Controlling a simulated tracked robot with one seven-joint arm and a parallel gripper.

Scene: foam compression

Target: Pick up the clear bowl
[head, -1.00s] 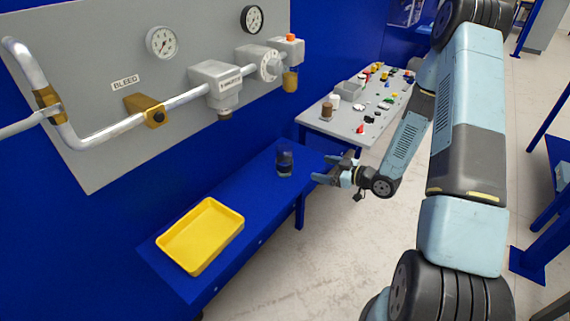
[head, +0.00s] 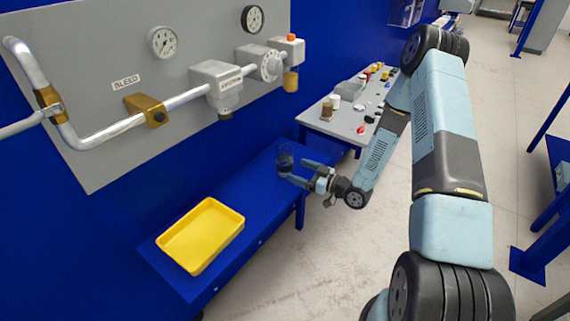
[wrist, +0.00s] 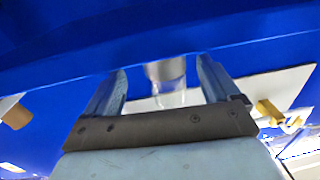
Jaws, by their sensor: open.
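The clear bowl (head: 284,157) is a dark-looking, see-through, cup-like vessel on the blue bench (head: 262,183). In the head view my gripper (head: 293,171) is open at the bench's right edge, with its fingers pointing left at the bowl. One finger overlaps the bowl's lower part in that view. In the wrist view the bowl (wrist: 166,80) shows between the two open fingers of my gripper (wrist: 163,75). I cannot tell whether a finger touches it. Part of the bowl's lower right side is hidden by the gripper.
A yellow tray (head: 203,234) lies on the near end of the bench. A grey panel with a pipe (head: 180,101), valves and gauges stands on the wall behind. A grey table (head: 341,125) with several small items is beyond the bench.

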